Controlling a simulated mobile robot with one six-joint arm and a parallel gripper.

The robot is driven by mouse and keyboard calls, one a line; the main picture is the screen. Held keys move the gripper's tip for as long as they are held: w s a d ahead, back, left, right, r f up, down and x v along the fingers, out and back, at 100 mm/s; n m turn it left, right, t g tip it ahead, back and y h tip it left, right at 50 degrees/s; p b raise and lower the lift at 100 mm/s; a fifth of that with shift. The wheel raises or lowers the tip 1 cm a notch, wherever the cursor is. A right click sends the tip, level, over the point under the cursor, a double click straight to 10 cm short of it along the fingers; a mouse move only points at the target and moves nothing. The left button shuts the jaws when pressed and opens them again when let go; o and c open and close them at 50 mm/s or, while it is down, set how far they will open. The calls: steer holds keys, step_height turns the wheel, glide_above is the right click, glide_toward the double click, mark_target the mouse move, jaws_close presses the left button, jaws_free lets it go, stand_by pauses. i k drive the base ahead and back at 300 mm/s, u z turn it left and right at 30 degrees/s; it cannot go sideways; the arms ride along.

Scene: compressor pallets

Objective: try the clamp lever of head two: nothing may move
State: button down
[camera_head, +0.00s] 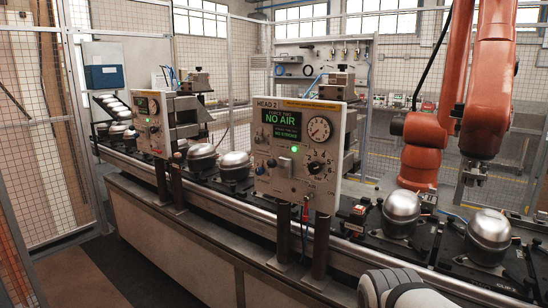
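The head two panel (265,190) stands on dark posts at the conveyor's near edge, labelled HEAD 2. Its dark display (282,123) reads NO AIR in green; smaller text is hard to read. A round gauge (319,129) sits at upper right, and a green lamp (294,149) is lit. A small pale switch or lever (284,166) is on the panel's lower middle. A slim red-tipped part (305,207) shows below the panel. I cannot tell which is the clamp lever. A grey-white rounded link of my arm shows at the bottom right; my gripper is out of view.
A conveyor (225,213) runs from left to lower right, carrying dark pallets with silver domed compressors (402,206) (489,232). A second panel (150,125) stands farther left. An orange robot arm (489,85) hangs over the line at right. Mesh fencing surrounds it. Floor at lower left is clear.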

mark_target(272, 163)
steer(key=z, duration=0.1)
steer(key=i, duration=0.95)
steer(key=u, duration=0.1)
